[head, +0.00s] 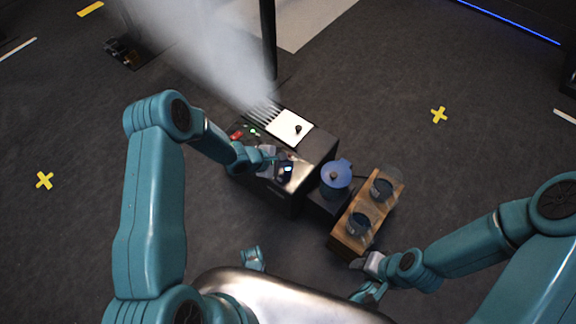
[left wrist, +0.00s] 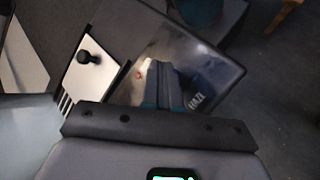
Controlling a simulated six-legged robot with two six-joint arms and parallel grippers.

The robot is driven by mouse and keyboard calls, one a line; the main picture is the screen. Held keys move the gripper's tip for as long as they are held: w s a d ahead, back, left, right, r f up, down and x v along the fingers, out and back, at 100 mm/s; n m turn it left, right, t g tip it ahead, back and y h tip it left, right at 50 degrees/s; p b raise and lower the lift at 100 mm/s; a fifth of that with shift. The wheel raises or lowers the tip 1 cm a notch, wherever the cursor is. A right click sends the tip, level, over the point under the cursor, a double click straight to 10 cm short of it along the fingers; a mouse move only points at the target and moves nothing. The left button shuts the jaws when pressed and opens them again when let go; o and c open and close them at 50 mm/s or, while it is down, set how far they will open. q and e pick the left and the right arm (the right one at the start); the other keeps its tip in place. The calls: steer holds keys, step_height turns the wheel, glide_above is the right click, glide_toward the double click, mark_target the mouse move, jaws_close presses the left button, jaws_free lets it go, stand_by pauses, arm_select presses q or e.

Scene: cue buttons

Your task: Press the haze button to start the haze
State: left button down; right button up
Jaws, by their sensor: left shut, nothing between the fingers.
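The haze machine (head: 318,150) is a dark box on the floor with a white plate and vents on top. Pale haze (head: 195,45) streams from its vents toward the upper left. My left gripper (head: 284,165) is over the machine's glossy front panel (head: 300,176). In the left wrist view its fingers (left wrist: 163,88) are shut and empty, pointing at the panel (left wrist: 205,72) beside a light label that seems to read HAZE (left wrist: 197,102). The haze button itself is not distinguishable; the fingers cover part of the panel. My right gripper (head: 368,280) is low at the right, its jaws unclear.
A blue lidded pot (head: 336,176) stands right of the machine on a dark base. Beside it is a wooden stand (head: 350,236) with two glass vessels. A black post (head: 268,40) rises behind the machine. Yellow crosses (head: 439,115) mark the open floor.

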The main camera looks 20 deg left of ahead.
arm_select(q)
step_height(320, 180, up, 5)
steer(key=p, duration=0.5)
steer(key=shift+r, duration=0.1)
stand_by(0.3)
stand_by(0.5)
